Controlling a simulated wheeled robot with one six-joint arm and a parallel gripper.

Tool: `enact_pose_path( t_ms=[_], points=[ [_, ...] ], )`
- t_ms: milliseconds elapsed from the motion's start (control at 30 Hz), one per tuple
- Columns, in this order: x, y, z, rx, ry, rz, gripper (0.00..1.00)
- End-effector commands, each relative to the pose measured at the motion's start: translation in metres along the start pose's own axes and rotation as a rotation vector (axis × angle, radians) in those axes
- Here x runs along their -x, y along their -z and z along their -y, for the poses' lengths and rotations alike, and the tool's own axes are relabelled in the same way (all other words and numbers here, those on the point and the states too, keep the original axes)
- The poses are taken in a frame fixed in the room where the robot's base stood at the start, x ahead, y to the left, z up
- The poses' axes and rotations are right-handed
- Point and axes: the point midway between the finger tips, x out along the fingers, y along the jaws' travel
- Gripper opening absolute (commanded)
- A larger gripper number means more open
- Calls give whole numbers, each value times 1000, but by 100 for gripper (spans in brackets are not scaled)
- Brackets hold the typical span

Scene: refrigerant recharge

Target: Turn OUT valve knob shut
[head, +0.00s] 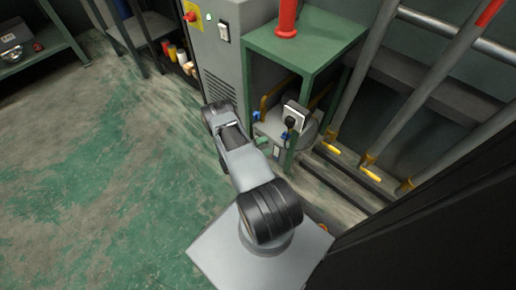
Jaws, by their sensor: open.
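A grey unit (270,131) with a rounded body stands under the green table at the right. Two small blue knobs show on it, a left blue knob (256,117) and a right blue knob (285,135). The picture is too small to read any label, so I cannot tell which one is the OUT valve knob or how far it is turned. A dark gauge or scale in a white frame (294,116) sits above the right knob. My arm reaches from the bottom up to just left of the unit. My gripper cannot be made out; my own arm links seem to hide it.
The green table (305,42) carries a red cylinder (287,18) and overhangs the unit. A grey cabinet (222,62) stands behind, left of the table. Pipes with yellow valve handles (370,172) run at the right. The worn green floor (90,170) is clear at left.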

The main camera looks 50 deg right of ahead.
Motion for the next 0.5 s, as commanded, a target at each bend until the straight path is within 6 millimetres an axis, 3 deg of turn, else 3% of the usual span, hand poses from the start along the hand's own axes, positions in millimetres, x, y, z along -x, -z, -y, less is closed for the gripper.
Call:
enact_pose_path(
  t_ms=[200,500],
  points=[
    [27,0,0,0,0,2,68],
    [37,0,0,0,-1,0,68]
  ],
)
